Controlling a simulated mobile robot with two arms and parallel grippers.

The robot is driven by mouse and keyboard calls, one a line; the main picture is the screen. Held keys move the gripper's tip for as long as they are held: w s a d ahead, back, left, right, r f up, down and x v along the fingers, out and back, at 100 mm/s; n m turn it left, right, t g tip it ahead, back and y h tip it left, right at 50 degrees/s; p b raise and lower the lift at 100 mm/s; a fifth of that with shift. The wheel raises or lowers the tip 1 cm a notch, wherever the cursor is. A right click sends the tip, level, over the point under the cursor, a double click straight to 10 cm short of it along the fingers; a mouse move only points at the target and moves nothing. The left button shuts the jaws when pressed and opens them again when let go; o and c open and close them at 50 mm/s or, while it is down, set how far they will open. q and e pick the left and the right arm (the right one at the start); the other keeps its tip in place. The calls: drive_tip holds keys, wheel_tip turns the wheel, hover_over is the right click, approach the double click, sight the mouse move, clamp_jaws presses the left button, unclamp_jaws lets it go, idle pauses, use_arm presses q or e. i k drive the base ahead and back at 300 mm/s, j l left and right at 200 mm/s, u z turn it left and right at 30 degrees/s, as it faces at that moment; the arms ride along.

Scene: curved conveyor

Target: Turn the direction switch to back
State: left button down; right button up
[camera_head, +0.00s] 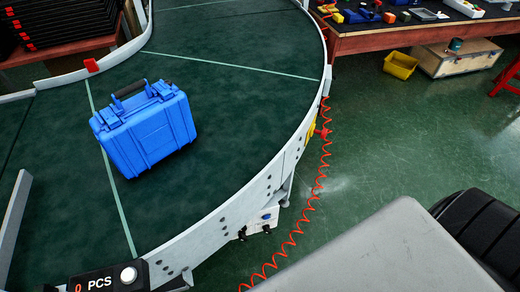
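A small white control panel (260,222) sits on the outer side of the curved conveyor's rim (225,212). It carries small dark knobs, one at its left (242,233) and one at its lower right (266,229), and a blue spot. I cannot tell which of them is the direction switch or which way it is turned; any labels are too small to read. Neither my left nor my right gripper is in view.
A blue case (146,128) stands on the green belt (235,110). A counter (105,280) reads 0 PCS. A red coiled hose (319,180) hangs beside the panel. A workbench (400,35), yellow bin (400,65) and wooden crate (457,62) stand behind.

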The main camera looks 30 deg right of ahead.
sight(242, 236)
drive_tip(key=z, duration=0.75)
drive_tip(key=k+j+z, duration=0.1)
drive_tip(key=k+j, duration=0.2)
